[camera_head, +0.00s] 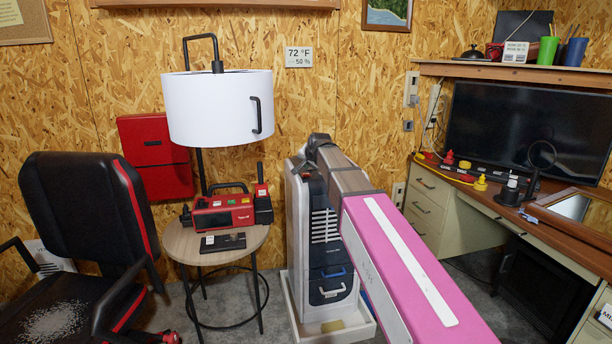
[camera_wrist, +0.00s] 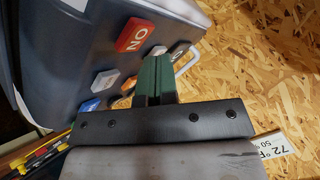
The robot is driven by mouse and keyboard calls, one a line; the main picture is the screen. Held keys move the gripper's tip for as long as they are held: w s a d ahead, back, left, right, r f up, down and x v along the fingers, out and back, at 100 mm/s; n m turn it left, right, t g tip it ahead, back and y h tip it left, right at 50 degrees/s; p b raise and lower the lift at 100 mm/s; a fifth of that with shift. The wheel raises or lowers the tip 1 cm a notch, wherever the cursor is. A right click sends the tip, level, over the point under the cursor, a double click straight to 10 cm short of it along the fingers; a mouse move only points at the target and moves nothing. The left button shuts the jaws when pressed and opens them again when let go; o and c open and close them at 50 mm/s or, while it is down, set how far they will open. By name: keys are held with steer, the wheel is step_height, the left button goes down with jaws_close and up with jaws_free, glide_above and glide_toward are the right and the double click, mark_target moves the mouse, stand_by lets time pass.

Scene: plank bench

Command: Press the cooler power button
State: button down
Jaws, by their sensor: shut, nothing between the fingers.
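The cooler (camera_head: 326,250) is a tall white and dark unit on a pale tray, partly hidden behind my arm. Its dark control panel (camera_wrist: 60,55) fills the left of the wrist view. The fingertips are over the panel, just below the red button in the picture. Contact cannot be told. In the head view my arm covers most of the gripper.
A round table (camera_head: 178,245) with a red device (camera_head: 225,212) stands left of the cooler, under a white lamp (camera_head: 220,108). A black chair (camera_head: 80,215) is at far left. A desk (camera_head: 500,210) with a monitor (camera_head: 533,120) is at right.

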mark_target(307, 174)
steer(key=shift+r, duration=2.5)
